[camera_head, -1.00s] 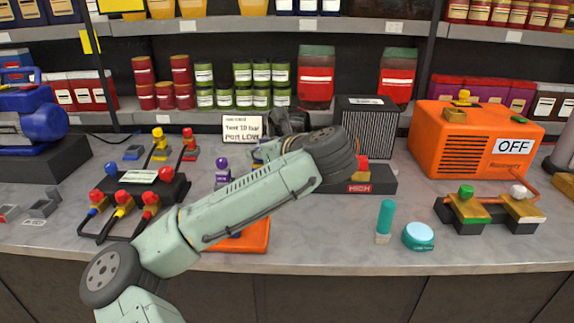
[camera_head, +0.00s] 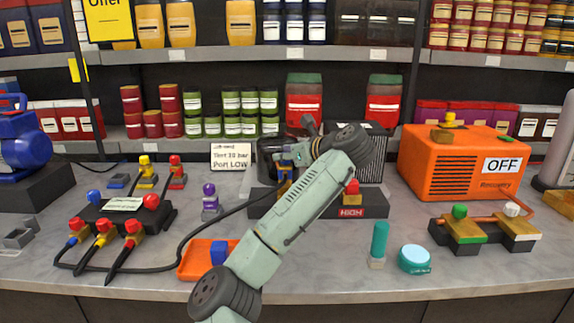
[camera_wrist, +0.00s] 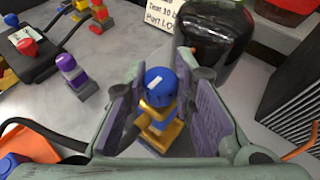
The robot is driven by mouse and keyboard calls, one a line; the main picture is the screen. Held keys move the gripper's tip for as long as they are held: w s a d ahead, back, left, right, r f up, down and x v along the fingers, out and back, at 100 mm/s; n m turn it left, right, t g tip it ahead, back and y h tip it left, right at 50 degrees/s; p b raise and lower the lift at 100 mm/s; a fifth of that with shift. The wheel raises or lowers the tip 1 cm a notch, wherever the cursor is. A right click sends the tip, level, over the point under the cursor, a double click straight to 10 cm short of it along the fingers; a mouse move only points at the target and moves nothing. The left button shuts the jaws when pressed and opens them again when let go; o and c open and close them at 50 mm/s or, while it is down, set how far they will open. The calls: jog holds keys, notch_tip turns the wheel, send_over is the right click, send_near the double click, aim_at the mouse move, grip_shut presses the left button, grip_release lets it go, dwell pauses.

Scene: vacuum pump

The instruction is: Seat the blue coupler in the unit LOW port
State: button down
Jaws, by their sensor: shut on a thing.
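The blue coupler (camera_wrist: 160,80), with a blue knob on a brass body, stands between the two fingers of my gripper (camera_wrist: 158,98) in the wrist view. My gripper (camera_head: 288,163) is shut on it; in the head view it is over the left part of the unit's dark base (camera_head: 375,208). The base's right end reads HIGH, with a red-topped coupler (camera_head: 351,188) above it. The LOW port is hidden by my gripper and arm. I cannot tell whether the coupler touches the port.
A dark glossy vessel (camera_wrist: 215,40) stands close behind my gripper. A manifold (camera_head: 128,210) with coloured knobs is at left, its black hose (camera_head: 205,228) running toward the unit. An orange tray (camera_head: 195,262) holds a blue block. A teal cylinder (camera_head: 380,238) and an orange recovery box (camera_head: 455,165) are at right.

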jog(key=shift+w+d, duration=0.1)
jog(key=shift+w, duration=0.15)
jog(key=shift+f+p, duration=0.55)
jog(key=shift+f, duration=1.25)
jog(key=c, duration=1.4)
grip_release()
jog(key=shift+o, duration=0.2)
jog(key=b+v, duration=0.2)
jog(key=v, duration=0.3)
jog(key=p, duration=0.7)
send_near(291, 167)
